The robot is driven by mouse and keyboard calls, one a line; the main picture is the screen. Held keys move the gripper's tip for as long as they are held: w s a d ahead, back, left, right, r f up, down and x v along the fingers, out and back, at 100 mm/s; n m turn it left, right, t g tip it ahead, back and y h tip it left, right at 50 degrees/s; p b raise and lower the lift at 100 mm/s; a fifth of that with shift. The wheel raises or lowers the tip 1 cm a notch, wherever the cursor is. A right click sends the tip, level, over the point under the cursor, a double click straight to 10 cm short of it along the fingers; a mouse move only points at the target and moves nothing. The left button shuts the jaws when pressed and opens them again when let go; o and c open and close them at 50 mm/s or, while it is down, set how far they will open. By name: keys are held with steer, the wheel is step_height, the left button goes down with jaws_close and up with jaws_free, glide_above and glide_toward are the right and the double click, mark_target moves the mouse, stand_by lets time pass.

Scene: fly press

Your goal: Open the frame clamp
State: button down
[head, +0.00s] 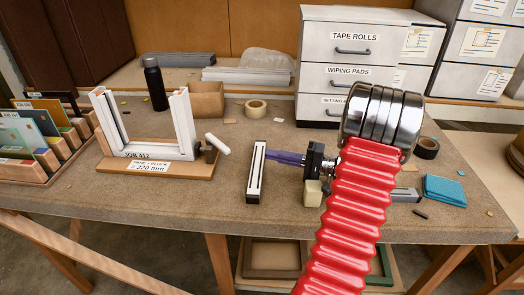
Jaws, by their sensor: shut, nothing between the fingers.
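A white U-shaped frame (181,124) stands upright on a wooden base labelled JOB 412 (150,168), left of the middle of the bench. At its lower right corner sits a small dark block with a pale tilted lever (217,144), which looks like the frame clamp. Its exact state is too small to tell. My gripper (271,155) has purple fingers that point left and are shut and empty. It is to the right of the lever, apart from it. The fingertips are close to a white slotted bar (256,172); I cannot tell whether they touch it.
A dark bottle (154,83), a tape roll (255,108) and a cardboard box (206,99) stand behind. White drawers (352,50) are at the back right. A card rack (35,150) is at the left. A blue cloth (444,190) lies at the right. Bench between lever and bar is clear.

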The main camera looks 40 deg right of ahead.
steer(key=a+r+n+g, duration=0.1)
steer(key=a+n+g, duration=0.15)
steer(key=a, duration=0.55)
steer(key=a+r+n+g+y, duration=0.15)
steer(key=a+g, duration=0.25)
steer(key=a, duration=0.4)
steer(key=a+r+n+g, duration=0.1)
steer(key=a+r+g, duration=0.15)
steer(key=a, duration=0.65)
steer(key=s+a+r+n+g+h, duration=0.1)
steer(key=s+a+r+n+h, duration=0.1)
steer(key=s+a+n+h, duration=0.5)
steer(key=shift+s+a+r+h, duration=0.2)
steer(key=shift+s+a+h, duration=1.65)
steer(key=shift+s, duration=1.1)
steer(key=shift+a, duration=0.25)
